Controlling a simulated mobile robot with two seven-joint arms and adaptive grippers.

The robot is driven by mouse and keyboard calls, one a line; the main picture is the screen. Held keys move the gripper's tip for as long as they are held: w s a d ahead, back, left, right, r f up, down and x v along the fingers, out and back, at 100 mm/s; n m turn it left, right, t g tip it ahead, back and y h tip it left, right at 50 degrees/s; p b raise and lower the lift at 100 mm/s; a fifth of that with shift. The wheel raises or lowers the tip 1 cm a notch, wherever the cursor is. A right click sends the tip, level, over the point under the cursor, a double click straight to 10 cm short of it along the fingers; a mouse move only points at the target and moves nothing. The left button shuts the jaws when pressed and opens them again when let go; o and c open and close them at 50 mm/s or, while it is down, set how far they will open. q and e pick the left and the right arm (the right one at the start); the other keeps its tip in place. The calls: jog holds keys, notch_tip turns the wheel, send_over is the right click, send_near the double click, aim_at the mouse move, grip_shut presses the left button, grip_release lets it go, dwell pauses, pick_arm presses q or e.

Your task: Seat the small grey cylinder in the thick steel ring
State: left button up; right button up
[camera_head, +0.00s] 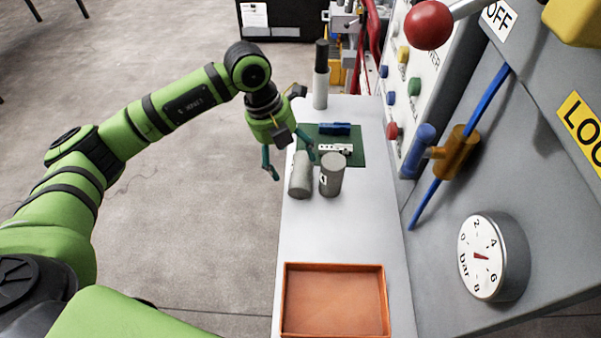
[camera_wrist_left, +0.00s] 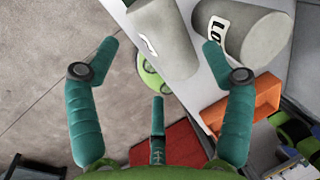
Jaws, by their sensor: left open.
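Two grey cylinders stand close together on the white bench in the head view. The left one (camera_head: 300,178) is narrower, and the right one (camera_head: 331,180) carries a white label. Two grey cylinders also show in the left wrist view, one near the top middle (camera_wrist_left: 163,32) and a labelled one at the upper right (camera_wrist_left: 262,38). I cannot tell a thick steel ring apart in either view. My left gripper (camera_head: 288,160) is open and empty, beside and above the left cylinder. Its fingers (camera_wrist_left: 160,54) are spread in the wrist view. My right gripper is out of view.
A green mat (camera_head: 351,157) behind the cylinders holds a blue item (camera_head: 335,129) and a pale block (camera_head: 334,149). A white, black-topped cylinder (camera_head: 320,88) stands farther back. An orange tray (camera_head: 286,300) is at the front. A panel with a gauge (camera_head: 482,257) borders the right.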

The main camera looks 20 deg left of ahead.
aim_at(294, 169)
pick_arm(q)
jog(key=p+x, duration=0.1)
jog(key=x, duration=0.3)
jog(key=shift+d+f+p, duration=0.1)
jog(key=shift+f+p, duration=0.1)
jog(key=shift+p, duration=0.2)
jog(key=shift+d+f, duration=0.1)
jog(key=shift+f, duration=0.4)
jog(key=c, duration=1.4)
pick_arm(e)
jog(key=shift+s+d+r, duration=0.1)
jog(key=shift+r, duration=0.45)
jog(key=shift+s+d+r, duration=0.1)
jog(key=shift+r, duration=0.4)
pick_arm(q)
jog(key=shift+r, duration=0.1)
